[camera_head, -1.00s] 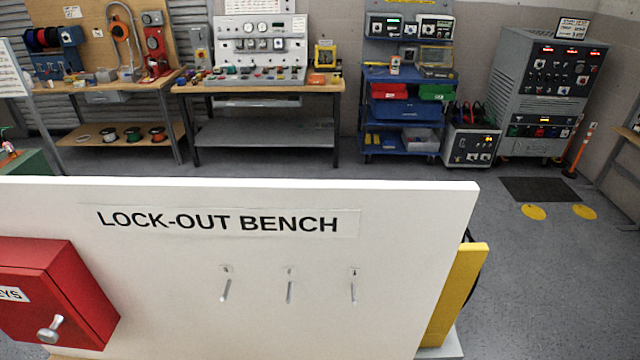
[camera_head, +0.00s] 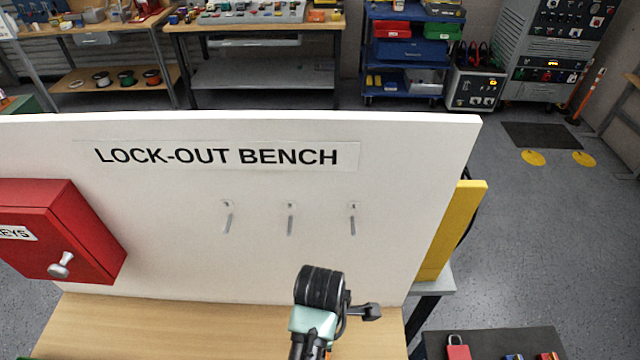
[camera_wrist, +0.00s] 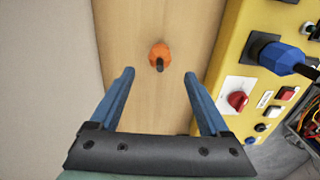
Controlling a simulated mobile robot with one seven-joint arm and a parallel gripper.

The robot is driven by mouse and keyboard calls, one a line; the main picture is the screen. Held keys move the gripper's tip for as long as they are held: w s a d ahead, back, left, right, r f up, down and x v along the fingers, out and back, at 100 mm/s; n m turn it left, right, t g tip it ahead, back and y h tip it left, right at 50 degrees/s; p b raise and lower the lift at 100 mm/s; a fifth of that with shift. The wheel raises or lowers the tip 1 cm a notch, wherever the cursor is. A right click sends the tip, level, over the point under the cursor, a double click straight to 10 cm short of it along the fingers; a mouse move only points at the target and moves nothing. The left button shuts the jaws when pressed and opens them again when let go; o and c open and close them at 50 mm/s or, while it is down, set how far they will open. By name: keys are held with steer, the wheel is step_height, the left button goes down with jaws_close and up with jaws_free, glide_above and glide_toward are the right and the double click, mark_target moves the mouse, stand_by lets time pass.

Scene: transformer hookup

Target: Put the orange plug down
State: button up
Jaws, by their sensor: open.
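The orange plug (camera_wrist: 160,54) rests on the wooden bench top (camera_wrist: 128,22) in the wrist view, with a short dark end toward me. My gripper (camera_wrist: 158,75) is open, its two blue fingers spread to the left and right of the plug's line. The plug appears beyond the fingertips, and nothing shows between the fingers touching it. In the head view my arm's wrist hangs over the bench top (camera_head: 170,325); the fingers are hidden there, and only a sliver of orange shows beside the wrist.
A yellow panel (camera_wrist: 228,70) with a blue plug (camera_wrist: 282,58), a red switch (camera_wrist: 237,100) and buttons stands right of the bench top. In the head view the white lock-out board (camera_head: 160,230) with three pegs and a red key box (camera_head: 50,225) rises behind.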

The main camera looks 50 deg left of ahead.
steer(key=shift+r, duration=1.8)
